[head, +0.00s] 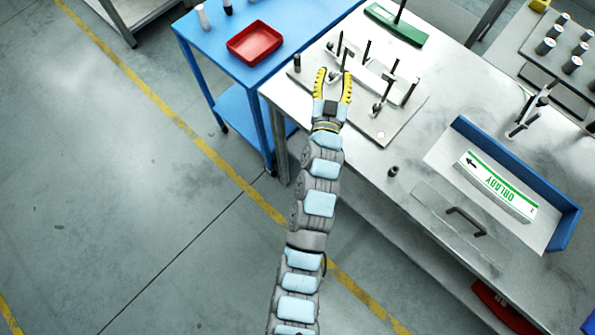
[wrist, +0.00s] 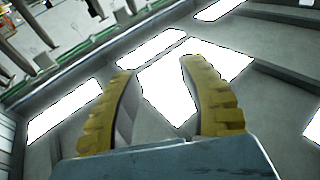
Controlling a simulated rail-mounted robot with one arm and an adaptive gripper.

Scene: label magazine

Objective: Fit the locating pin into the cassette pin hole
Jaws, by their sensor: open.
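My gripper (head: 334,73) is open, with its yellow fingers spread over the left part of a pale fixture plate (head: 386,128) on the steel table. In the wrist view my gripper (wrist: 154,68) also shows open, with nothing between its fingers. A dark upright pin (head: 297,63) stands at the plate's left corner, left of my fingers. A small dark cylinder (head: 393,171) stands near the table's front edge. I cannot tell which is the locating pin. A white bar-like part (head: 375,84) with dark posts lies on the plate, partly behind my gripper. No pin hole can be made out.
A blue table (head: 290,20) with a red tray (head: 255,43) adjoins at the left. At right are a blue-walled holder (head: 515,165) with a white-and-green box (head: 495,186) and a plate with a dark handle (head: 466,221). Thin posts rise around my gripper.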

